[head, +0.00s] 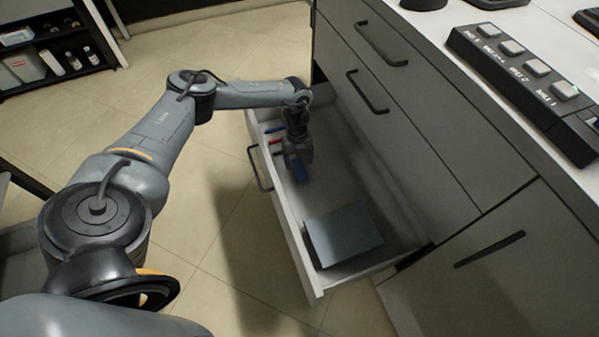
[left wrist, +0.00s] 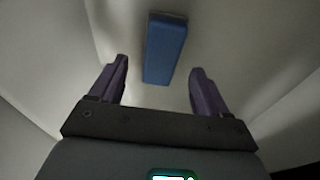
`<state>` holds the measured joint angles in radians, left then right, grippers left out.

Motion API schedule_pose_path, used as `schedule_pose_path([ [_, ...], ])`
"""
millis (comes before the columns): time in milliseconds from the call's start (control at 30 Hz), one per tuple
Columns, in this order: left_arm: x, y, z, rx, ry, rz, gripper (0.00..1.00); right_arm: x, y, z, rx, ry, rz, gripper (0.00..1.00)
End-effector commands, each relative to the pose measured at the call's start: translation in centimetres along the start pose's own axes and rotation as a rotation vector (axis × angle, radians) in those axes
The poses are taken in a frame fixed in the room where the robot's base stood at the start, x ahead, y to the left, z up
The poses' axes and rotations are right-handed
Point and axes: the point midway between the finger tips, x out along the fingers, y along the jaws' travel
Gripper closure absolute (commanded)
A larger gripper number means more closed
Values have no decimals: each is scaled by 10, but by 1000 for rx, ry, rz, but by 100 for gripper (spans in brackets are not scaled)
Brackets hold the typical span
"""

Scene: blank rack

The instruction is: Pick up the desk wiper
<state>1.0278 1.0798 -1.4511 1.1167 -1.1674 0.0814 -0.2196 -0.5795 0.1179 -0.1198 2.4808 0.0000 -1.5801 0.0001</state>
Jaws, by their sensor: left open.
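The desk wiper is a blue block with a darker strip along one end, lying on the floor of the open drawer (head: 309,273). In the left wrist view the wiper (left wrist: 165,50) lies ahead of and between my two fingers, apart from both. My right gripper is not in view.
A grey box (head: 343,234) lies at the drawer's near end. Red and blue items (head: 275,135) lie near its far left wall. The cabinet front (head: 430,125) with handles rises on the right. A button panel (head: 525,85) sits on the counter.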

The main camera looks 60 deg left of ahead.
Motion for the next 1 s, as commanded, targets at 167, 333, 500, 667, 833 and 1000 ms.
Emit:
schedule_pose_path([
  [167, 27, -2, 3, 0, -1, 1, 23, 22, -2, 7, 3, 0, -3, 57],
  [333, 39, -2, 2, 0, 0, 0, 23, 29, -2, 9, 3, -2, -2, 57],
  [500, 38, -2, 2, 0, 0, 0, 23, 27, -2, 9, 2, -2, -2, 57],
  [667, 38, -1, 2, 0, 0, 0, 39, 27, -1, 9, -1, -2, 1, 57],
  [833, 38, -1, 2, 0, 0, 0, 65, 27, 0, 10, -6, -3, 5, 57],
  [1000, 38, -1, 2, 0, 0, 0, 84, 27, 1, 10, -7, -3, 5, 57],
])
